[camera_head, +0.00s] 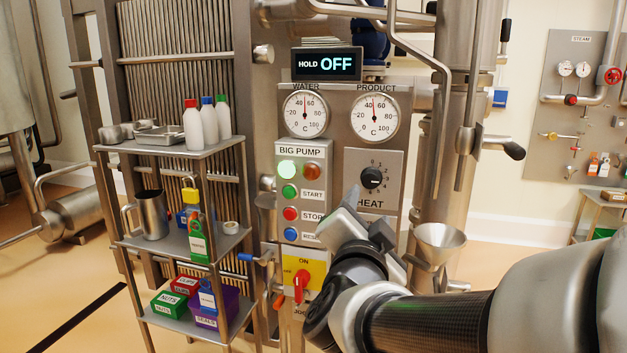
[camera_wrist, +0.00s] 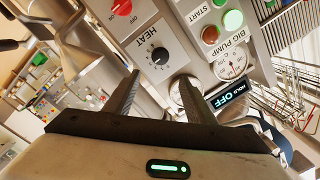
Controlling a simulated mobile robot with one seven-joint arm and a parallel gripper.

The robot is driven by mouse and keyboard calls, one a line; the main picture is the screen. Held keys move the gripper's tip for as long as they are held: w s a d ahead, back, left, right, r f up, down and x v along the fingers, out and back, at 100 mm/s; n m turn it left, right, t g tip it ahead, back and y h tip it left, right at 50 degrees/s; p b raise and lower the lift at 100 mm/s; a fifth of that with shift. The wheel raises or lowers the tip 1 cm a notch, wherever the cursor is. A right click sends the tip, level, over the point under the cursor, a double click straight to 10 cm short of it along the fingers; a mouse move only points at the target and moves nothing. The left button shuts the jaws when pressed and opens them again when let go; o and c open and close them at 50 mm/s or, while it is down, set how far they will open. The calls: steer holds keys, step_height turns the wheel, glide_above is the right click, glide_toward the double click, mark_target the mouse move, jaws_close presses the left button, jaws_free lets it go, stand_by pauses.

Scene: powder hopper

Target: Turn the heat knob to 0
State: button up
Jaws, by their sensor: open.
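The heat knob (camera_head: 371,177) is a small black round knob on a grey panel with a scale of numbers around it and the word HEAT below. In the wrist view the knob (camera_wrist: 160,55) lies just beyond and between my fingertips, with the panel tilted. The number its pointer marks is too small to read surely. My gripper (camera_head: 367,212) is in front of the HEAT panel, just below the knob in the head view, and partly covers the panel's lower edge. In the wrist view my gripper (camera_wrist: 159,76) is open and empty, its two fingers apart from the knob.
The BIG PUMP button box (camera_head: 302,195) is left of the knob. Two dials are above, the product dial (camera_head: 375,117) nearest. A red switch (camera_head: 301,285) on yellow is below left. A steel funnel (camera_head: 439,240) and vertical pipes stand close on the right.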

mark_target(372, 180)
steer(key=p+x, duration=0.5)
steer(key=x, duration=0.9)
steer(key=shift+w+d, duration=0.1)
steer(key=shift+w, duration=0.3)
steer(key=c, duration=1)
steer(key=shift+c, duration=0.2)
